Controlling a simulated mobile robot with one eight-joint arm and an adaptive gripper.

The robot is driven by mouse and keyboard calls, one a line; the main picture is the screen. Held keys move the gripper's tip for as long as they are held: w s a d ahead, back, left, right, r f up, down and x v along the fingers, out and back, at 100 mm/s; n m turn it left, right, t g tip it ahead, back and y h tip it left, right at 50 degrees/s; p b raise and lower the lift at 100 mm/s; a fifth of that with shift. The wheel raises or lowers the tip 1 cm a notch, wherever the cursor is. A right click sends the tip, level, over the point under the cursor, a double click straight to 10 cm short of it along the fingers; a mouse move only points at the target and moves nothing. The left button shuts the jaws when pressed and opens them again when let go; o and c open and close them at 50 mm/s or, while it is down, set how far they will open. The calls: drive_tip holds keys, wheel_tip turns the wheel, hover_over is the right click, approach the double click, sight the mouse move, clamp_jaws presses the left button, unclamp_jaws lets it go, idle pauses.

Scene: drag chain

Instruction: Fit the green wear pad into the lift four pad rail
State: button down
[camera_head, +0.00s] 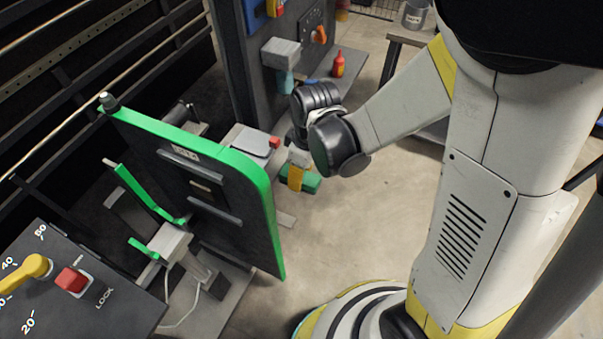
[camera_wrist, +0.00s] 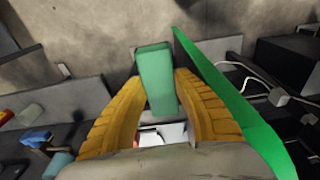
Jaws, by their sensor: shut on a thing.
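The green wear pad (camera_head: 313,184) is a small green block. My gripper (camera_head: 296,177) is shut on it and holds it in the air, just right of a dark upright panel (camera_head: 205,185) with a bright green edge. In the wrist view the pad (camera_wrist: 155,72) sits between the yellow fingers of my gripper (camera_wrist: 160,85), its far end sticking out past the tips. The panel's green edge (camera_wrist: 225,95) stands close on the right there, apart from the pad. Two grey strips, an upper one (camera_head: 193,165) and a lower one (camera_head: 214,211), run across the panel face. I cannot tell which part is the lift four pad rail.
A control box (camera_head: 75,290) with a yellow knob and a red LOCK button is at lower left. A dark post (camera_head: 237,75) with fittings stands behind the panel. A red bottle (camera_head: 338,65) stands on a shelf. The floor (camera_head: 345,235) right of the panel is clear.

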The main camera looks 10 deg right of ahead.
sight(262, 167)
drive_tip(key=shift+w+a+b, duration=0.2)
drive_tip(key=shift+w+a, duration=0.7)
drive_tip(key=shift+a, duration=0.25)
drive_tip(key=shift+w+a+b, duration=0.15)
drive_tip(key=shift+w+a, duration=0.75)
drive_tip(key=shift+a, duration=0.25)
drive_tip(key=shift+w+a+b, duration=0.25)
drive_tip(key=shift+w+a, duration=0.55)
drive_tip(key=shift+a, duration=0.2)
drive_tip(key=shift+w+a+b, duration=0.25)
drive_tip(key=shift+w+a, duration=0.5)
drive_tip(key=shift+a, duration=0.25)
idle(0.7)
drive_tip(key=c, duration=1)
unclamp_jaws()
drive_tip(key=r, duration=0.8)
drive_tip(key=s+d+r, duration=0.1)
drive_tip(key=r, duration=0.3)
